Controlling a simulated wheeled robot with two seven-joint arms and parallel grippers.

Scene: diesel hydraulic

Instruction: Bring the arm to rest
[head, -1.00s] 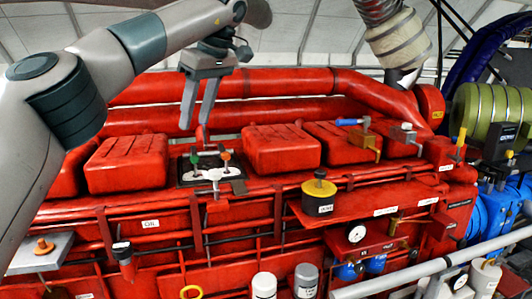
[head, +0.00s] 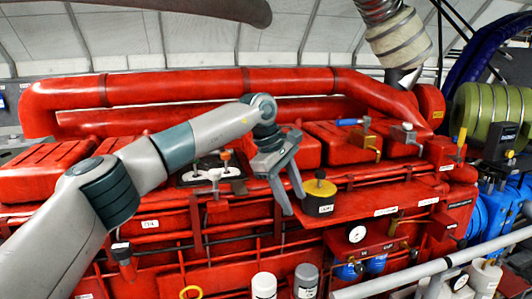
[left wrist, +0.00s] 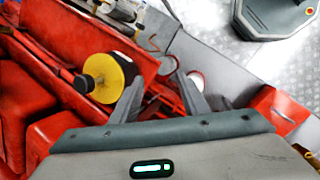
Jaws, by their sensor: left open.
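My left arm reaches in from the left over the red engine (head: 170,230) in the head view. My left gripper (head: 296,204) is open and empty, its two fingers pointing down beside a black and yellow cylinder (head: 319,195). In the left wrist view both fingers (left wrist: 160,98) show apart with nothing between them. The cylinder's yellow top (left wrist: 103,78) lies to the left of the fingers there. My right gripper is not in view.
A blue-handled hammer-like tool (head: 350,122) lies on the engine top. A white plate with valves (head: 213,172) sits behind my arm. Two capped canisters, one white (head: 264,286), one grey (head: 306,281), stand at the front. A grey rail (head: 430,272) crosses the lower right.

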